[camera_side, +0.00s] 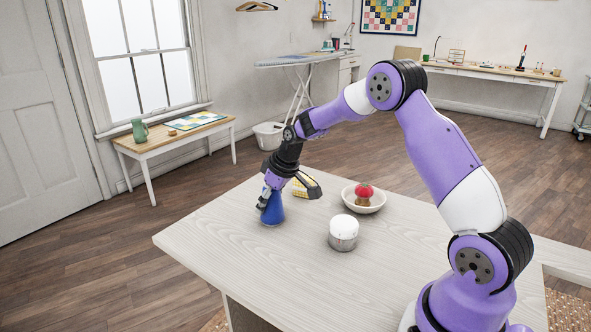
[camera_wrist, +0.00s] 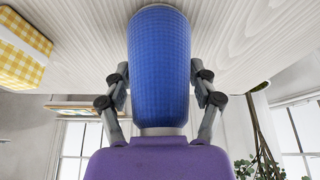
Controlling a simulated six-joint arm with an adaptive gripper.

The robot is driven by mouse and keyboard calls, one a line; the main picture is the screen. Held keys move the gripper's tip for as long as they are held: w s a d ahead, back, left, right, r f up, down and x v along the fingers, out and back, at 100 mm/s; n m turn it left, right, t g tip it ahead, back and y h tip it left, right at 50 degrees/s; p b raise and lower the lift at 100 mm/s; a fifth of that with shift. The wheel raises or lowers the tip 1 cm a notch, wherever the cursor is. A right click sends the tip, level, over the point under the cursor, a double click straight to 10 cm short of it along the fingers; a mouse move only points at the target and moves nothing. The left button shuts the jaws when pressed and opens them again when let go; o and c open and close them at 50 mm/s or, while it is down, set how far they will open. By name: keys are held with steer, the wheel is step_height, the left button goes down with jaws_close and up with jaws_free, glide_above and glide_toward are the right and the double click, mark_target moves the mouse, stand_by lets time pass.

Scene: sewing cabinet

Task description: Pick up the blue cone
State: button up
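The blue cone (camera_side: 272,212) stands upright near the left part of the table, its base seemingly on the tabletop; I cannot tell whether there is a small gap under it. My gripper (camera_side: 268,195) is over its upper part. In the wrist view the blue cone (camera_wrist: 158,70) fills the middle, its pale narrow end close to my purple palm. My gripper's fingers (camera_wrist: 160,85) lie along both sides of the cone and appear to press against it. The contact faces themselves are hidden.
A yellow checked item (camera_side: 299,190), also in the wrist view (camera_wrist: 22,50), is just behind my gripper. A white-lidded jar (camera_side: 343,234) stands to the right. A bowl (camera_side: 377,205) holds a red pincushion (camera_side: 364,191). The table's (camera_side: 260,270) front is clear.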

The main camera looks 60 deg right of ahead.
steer(key=shift+f, duration=0.1)
steer(key=shift+c, duration=0.6)
steer(key=shift+s, duration=0.1)
